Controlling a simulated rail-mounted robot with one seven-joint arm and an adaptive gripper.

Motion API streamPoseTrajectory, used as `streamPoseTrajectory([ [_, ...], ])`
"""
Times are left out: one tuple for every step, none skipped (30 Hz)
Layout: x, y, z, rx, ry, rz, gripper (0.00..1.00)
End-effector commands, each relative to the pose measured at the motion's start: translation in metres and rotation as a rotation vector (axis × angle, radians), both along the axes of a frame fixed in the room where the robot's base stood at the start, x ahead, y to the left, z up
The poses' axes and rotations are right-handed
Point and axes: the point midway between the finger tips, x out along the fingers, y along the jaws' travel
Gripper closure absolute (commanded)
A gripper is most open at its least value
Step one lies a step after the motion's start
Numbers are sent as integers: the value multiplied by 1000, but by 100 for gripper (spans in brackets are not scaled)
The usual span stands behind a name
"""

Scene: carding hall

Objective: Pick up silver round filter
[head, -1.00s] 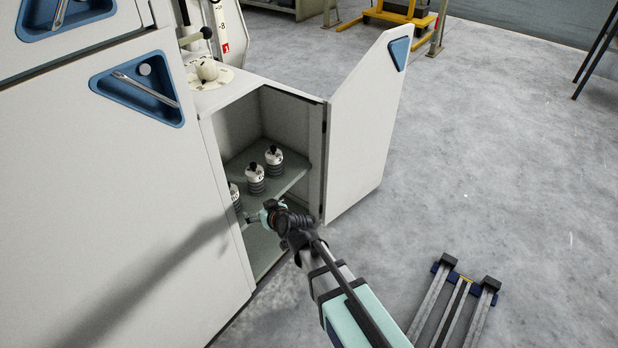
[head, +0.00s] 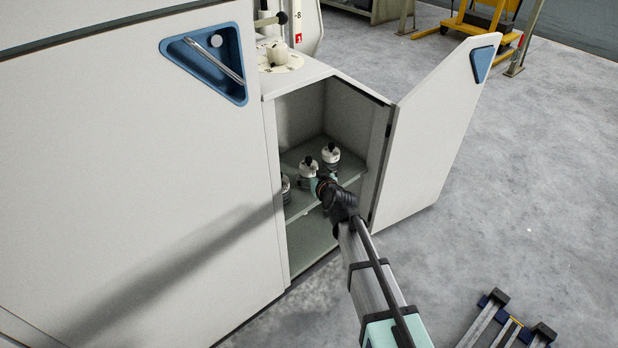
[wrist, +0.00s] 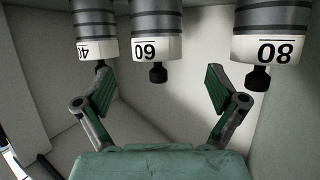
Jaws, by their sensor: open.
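Three round silver-grey ribbed filters with white numbered caps and black knobs stand in a row on the cabinet shelf. In the head view they are the near filter (head: 285,188), the middle filter (head: 307,167) and the far filter (head: 331,156). The wrist view shows them upside down: one marked 40 (wrist: 95,48), one marked 60 (wrist: 157,47) and one marked 80 (wrist: 274,49). My gripper (wrist: 160,82) is open and empty, its green-padded fingers spread either side of the 60 filter's line, with gaps on both sides. In the head view my gripper (head: 319,183) is partly hidden by my wrist.
The shelf (head: 300,207) is inside an open cabinet (head: 299,110) with narrow side walls. Its door (head: 435,135) swings out to the right. A large white panel (head: 150,190) lies left of the opening.

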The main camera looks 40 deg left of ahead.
Motion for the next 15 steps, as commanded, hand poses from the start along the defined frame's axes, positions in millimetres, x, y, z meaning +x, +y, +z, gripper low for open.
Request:
streamPoseTrajectory([
  [6,9,-5,-1,-1,0,5],
  [7,11,-6,-1,-1,0,5],
  [8,13,-7,-1,-1,0,5],
  [9,14,-7,-1,-1,0,5],
  [9,15,-7,-1,-1,0,5],
  [10,15,-8,-1,-1,0,5],
  [11,16,-8,-1,-1,0,5],
  [11,17,-9,-1,-1,0,5],
  [13,19,-10,-1,-1,0,5],
  [14,21,-11,-1,-1,0,5],
  [17,23,-12,-1,-1,0,5],
  [20,27,-14,-1,-1,0,5],
  [22,30,-16,-1,0,0,5],
  [25,33,-18,-1,0,0,5],
  [28,38,-20,-1,0,0,5],
])
